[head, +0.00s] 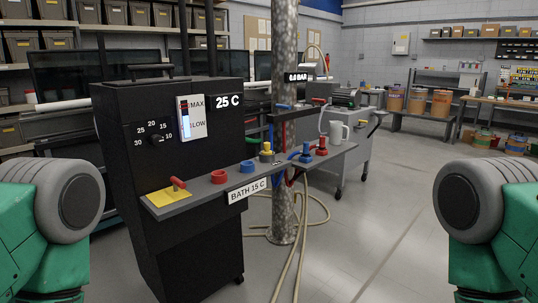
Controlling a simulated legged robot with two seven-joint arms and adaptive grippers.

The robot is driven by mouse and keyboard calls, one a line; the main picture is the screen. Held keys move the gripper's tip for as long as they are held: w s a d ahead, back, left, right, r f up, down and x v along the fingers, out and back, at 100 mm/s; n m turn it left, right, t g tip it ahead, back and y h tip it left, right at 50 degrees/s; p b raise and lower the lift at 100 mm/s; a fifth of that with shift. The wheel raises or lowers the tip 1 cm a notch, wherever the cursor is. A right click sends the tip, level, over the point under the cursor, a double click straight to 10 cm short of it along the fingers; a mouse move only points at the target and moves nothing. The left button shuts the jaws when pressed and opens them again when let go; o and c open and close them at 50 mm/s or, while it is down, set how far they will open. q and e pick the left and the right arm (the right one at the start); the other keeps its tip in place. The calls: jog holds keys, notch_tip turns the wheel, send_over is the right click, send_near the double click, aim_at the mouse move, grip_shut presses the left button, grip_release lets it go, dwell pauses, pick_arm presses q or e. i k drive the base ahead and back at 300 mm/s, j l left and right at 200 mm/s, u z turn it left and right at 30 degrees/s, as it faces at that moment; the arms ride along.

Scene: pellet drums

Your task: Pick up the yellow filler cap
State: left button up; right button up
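A small yellow cap (266,147) stands on a dark fitting on the narrow grey shelf (215,192) at the front of the black cabinet. It is upright, between a blue ring (247,166) on its left and blue and red fittings on its right. It is small in the view, so I cannot tell how it is seated. Only green and grey links of my arms show at the left and right edges. Neither gripper is in view, and nothing of mine touches the cap.
The black cabinet (185,235) fills the left centre. A metal column (284,60) and loose hoses (297,235) stand behind.

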aim_at(267, 143)
jog(key=i+l+u, duration=0.15)
jog(key=i+l, duration=0.5)
jog(key=i, duration=0.1)
